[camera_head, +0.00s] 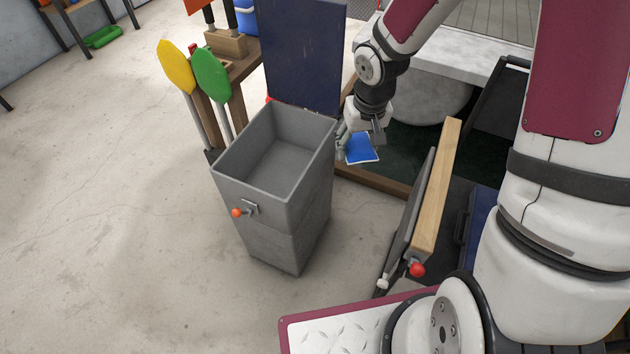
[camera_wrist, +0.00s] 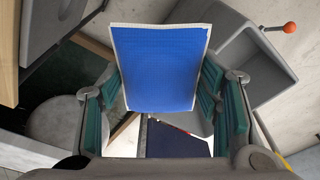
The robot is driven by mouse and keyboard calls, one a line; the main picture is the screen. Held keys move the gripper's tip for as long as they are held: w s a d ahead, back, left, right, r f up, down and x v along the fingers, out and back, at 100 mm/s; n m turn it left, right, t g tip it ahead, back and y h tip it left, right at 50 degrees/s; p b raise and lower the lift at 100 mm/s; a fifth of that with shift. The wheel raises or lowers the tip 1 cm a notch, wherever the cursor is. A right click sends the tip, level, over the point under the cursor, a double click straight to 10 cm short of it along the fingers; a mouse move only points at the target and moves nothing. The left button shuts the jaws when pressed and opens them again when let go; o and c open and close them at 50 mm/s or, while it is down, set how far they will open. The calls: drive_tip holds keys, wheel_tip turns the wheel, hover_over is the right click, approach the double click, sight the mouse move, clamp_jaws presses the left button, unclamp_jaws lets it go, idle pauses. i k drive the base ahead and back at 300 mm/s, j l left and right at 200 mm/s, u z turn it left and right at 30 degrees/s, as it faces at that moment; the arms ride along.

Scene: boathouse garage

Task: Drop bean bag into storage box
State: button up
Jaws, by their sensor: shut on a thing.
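The bean bag (camera_head: 361,149) is a flat blue square with a pale edge. My gripper (camera_head: 349,140) is shut on it, and the bag fills the space between the fingers in the wrist view (camera_wrist: 158,70). In the head view it hangs just right of the storage box (camera_head: 327,150), over a dark green surface. The storage box is a tall grey open bin with a handle and an orange-red knob on its near side. Its visible inside looks empty. In the wrist view the box (camera_wrist: 262,75) lies at the upper right, beside the bag.
A dark blue lid or panel (camera_head: 303,60) stands upright behind the box. Yellow (camera_head: 175,67) and green (camera_head: 211,75) paddles stand at its left. A wooden-edged panel (camera_head: 437,190) with a red knob stands at the right. The concrete floor at left is clear.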

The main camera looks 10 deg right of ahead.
sight(286, 179)
drive_tip(key=i+j+z, duration=0.1)
drive_tip(key=j+z, duration=1)
drive_tip(key=j, duration=1.1)
